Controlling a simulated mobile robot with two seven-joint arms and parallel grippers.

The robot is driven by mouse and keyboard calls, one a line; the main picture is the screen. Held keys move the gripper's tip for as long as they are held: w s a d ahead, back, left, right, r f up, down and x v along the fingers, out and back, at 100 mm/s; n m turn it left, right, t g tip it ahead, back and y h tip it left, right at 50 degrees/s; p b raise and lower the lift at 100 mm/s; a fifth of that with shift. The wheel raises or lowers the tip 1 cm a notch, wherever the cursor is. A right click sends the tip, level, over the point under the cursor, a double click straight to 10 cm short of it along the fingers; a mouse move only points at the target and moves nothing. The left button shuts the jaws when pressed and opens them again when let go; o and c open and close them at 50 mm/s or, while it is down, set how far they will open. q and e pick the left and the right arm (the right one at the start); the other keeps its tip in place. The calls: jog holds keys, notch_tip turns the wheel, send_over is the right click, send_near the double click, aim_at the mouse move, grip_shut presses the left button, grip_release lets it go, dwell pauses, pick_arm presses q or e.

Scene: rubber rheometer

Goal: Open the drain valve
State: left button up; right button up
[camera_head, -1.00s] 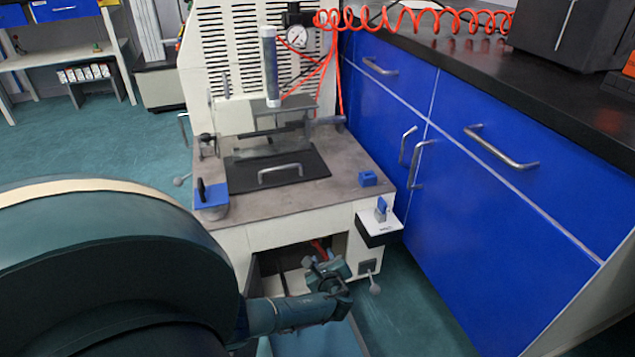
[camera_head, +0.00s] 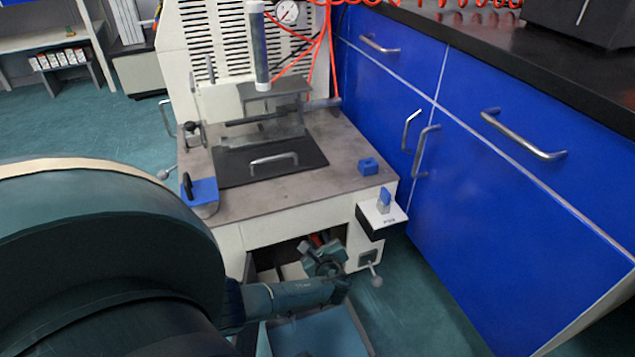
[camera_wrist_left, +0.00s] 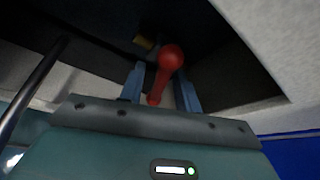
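The drain valve shows in the left wrist view as a red lever with a round knob (camera_wrist_left: 172,57), inside the dark opening under the machine. My left gripper (camera_wrist_left: 162,88) has its two bluish fingers apart, one on each side of the red lever. The lever is nearer the right finger; I cannot tell whether they touch. In the head view my left gripper (camera_head: 323,260) is at the front opening of the machine's base, with a bit of red (camera_head: 320,239) just behind it. The valve's body is mostly hidden in shadow. My right gripper is not in view.
The machine (camera_head: 240,238) has a worktop with a black handled plate (camera_head: 230,170). A small lever (camera_head: 375,275) sticks out of its front, right of the opening. Blue cabinets (camera_head: 480,220) with metal handles stand close on the right. Open green floor (camera_head: 110,130) lies at left.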

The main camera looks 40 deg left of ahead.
pick_arm(q)
jog(key=shift+c, duration=0.4)
grip_shut()
jog(key=n+t, duration=0.3)
jog(key=n, duration=0.1)
jog(key=shift+n, duration=0.4)
jog(key=n+t, duration=0.2)
jog(key=n, duration=0.3)
dwell(0.4)
jog(key=shift+n+y, duration=0.3)
jog(key=shift+n, duration=0.1)
dwell(0.4)
jog(key=shift+o, duration=0.4)
grip_release()
